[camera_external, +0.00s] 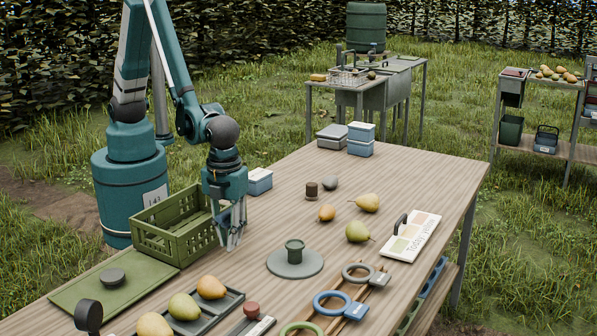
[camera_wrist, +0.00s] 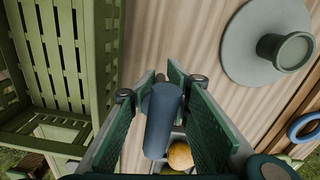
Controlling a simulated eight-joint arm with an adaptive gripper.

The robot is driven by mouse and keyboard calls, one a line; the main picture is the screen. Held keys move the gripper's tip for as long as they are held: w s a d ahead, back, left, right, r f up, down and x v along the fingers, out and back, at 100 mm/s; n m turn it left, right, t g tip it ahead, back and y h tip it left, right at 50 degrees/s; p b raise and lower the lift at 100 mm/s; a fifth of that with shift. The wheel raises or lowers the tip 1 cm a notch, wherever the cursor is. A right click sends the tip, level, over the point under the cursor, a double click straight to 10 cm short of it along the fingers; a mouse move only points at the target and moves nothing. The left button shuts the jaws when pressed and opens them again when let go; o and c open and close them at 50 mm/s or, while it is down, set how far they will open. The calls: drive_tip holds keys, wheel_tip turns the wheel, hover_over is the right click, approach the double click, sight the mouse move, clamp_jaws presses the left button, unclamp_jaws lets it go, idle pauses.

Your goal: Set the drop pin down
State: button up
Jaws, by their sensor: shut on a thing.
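My gripper (camera_external: 231,240) points down just right of the green crate (camera_external: 172,245), low over the wooden table. In the wrist view the two green finger pads (camera_wrist: 172,100) stand on either side of a blue cylinder, the drop pin (camera_wrist: 163,122), and are shut on it. A narrower dark end shows at the far end of the pin. In the external view the fingers mostly hide the pin, so I cannot tell whether it touches the table.
A grey disc with a green spool-shaped piece (camera_external: 294,252) stands right of my gripper. The slatted crate wall is close on the left. A pear tray (camera_external: 225,303), a green mat (camera_external: 75,297) and rings (camera_external: 333,303) lie nearer the front.

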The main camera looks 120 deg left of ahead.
drive_tip(key=shift+f, duration=1.6)
drive_tip(key=shift+f+b, duration=0.2)
drive_tip(key=shift+b, duration=0.2)
drive_tip(key=o, duration=1)
drive_tip(key=shift+o, duration=0.2)
drive_tip(key=shift+r, duration=0.2)
drive_tip(key=shift+r+p, duration=1.05)
drive_tip(key=shift+r, duration=4.95)
drive_tip(key=shift+r, duration=0.1)
